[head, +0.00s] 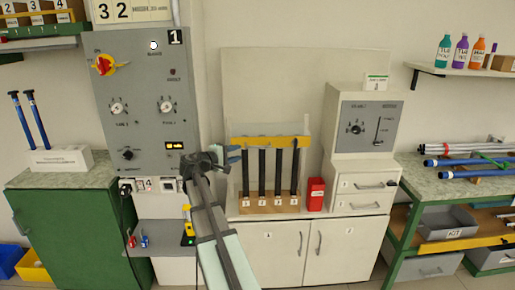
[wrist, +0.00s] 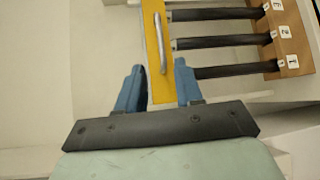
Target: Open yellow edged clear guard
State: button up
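The clear guard (head: 269,127) stands upright in front of several dark rods (head: 262,173) on a wooden block (head: 270,204). A yellow bar (head: 253,142) runs across it. In the wrist view the yellow bar (wrist: 153,60) carries a metal handle (wrist: 159,29) and its near end lies between my fingers in the picture. My gripper (head: 236,154) is at the left end of the guard. The wrist view shows its blue fingers (wrist: 160,85) apart, with nothing held. The handle lies ahead of the fingertips. I cannot tell whether a finger touches the bar.
The guard stands on a white cabinet (head: 283,245). A red box (head: 315,194) is right of the rods, beside a grey dial unit (head: 367,127). A grey control panel (head: 143,103) is left of my arm. A green-framed bench with rods (head: 470,172) is at the far right.

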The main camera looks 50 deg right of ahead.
send_near(270, 136)
jog(key=d+f, duration=0.1)
jog(key=f, duration=0.1)
jog(key=w+d+f, duration=0.1)
jog(key=d+f, duration=0.1)
jog(key=shift+f, duration=0.15)
jog(key=shift+c, duration=0.5)
grip_shut()
